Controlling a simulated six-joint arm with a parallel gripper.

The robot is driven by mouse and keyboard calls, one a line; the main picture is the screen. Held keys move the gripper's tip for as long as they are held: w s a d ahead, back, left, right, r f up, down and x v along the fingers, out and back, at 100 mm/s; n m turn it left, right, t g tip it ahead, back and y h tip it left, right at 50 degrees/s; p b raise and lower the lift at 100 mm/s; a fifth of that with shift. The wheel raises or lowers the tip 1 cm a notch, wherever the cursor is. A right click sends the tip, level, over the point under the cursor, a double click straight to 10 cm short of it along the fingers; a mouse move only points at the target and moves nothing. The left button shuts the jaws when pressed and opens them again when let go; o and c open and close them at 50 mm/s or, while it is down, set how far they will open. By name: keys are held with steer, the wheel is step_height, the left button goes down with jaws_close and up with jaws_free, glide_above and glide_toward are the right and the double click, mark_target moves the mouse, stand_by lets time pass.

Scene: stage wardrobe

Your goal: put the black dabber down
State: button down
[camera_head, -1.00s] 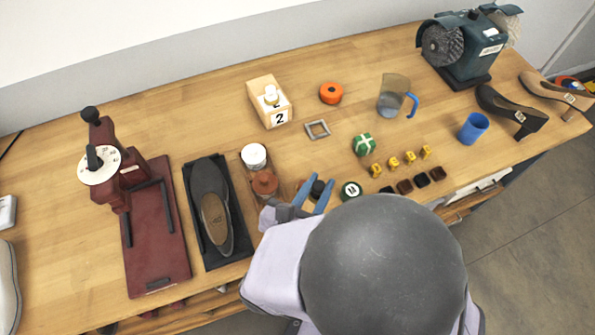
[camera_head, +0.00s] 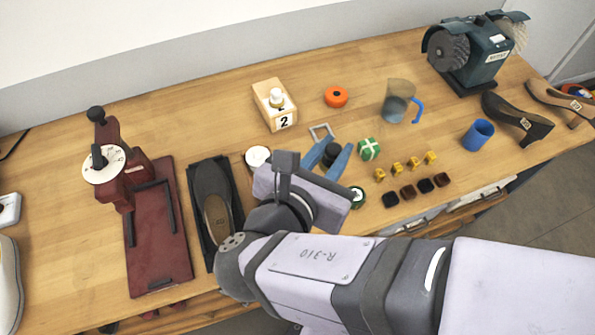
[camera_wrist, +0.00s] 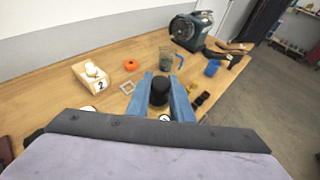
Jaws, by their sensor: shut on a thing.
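The black dabber (camera_head: 331,152) is between the blue fingers of my gripper (camera_head: 333,158), which are shut on it. In the wrist view the dabber (camera_wrist: 159,90) is a dark cylinder between the two fingers (camera_wrist: 160,95), standing roughly upright. My gripper is over the middle of the bench, just in front of a grey square frame (camera_head: 321,132). The dabber's lower part is hidden, so I cannot tell whether it touches the bench.
A wooden block marked 2 (camera_head: 285,121) stands behind left, and an orange ring (camera_head: 336,96) behind. A white-lidded jar (camera_head: 257,156) is at left. Clear wood (camera_head: 360,121) lies between the frame and the measuring jug (camera_head: 397,101).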

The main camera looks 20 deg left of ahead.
steer(key=s+d+f+m+g+h+b, duration=0.1)
steer(key=s+d+f+m+g+h, duration=0.1)
steer(key=d+f+m+g+h, duration=0.3)
steer(key=s+d+f+m+g+h+b, duration=0.1)
steer(key=s+d+f+m+g+h, duration=0.1)
steer(key=f+m+h, duration=0.45)
steer(key=s+a+f+m+g+y+b, duration=0.1)
steer(key=s+a+f+m+g+y, duration=0.1)
steer(key=m+g, duration=0.6)
steer(key=s+a+f+m+g+y+b, duration=0.1)
steer(key=s+a+m+g+y, duration=0.15)
steer(key=m+g, duration=0.6)
steer(key=w+a+r+m+y+b, duration=0.35)
steer(key=a+m+y, duration=0.75)
steer(key=m+y, duration=0.4)
steer(key=w+a+r+m+t+y+b, duration=0.1)
steer(key=w+r+m+t+y, duration=0.2)
steer(key=w+r+m+t, duration=0.4)
steer(key=w+a+r+m+t+y, duration=0.25)
steer(key=w+r, duration=0.25)
steer(key=w, duration=0.4)
steer(key=shift+m+t+y, duration=0.3)
steer(key=shift+m+y, duration=0.15)
steer(key=shift+s+d+f+p, duration=0.15)
steer(key=shift+f+p, duration=0.05)
steer(key=shift+f, duration=6.9)
steer(key=shift+s+d+f+p, duration=0.1)
steer(key=shift+f+p, duration=0.1)
steer(key=shift+f, duration=6.9)
steer(key=shift+f, duration=0.1)
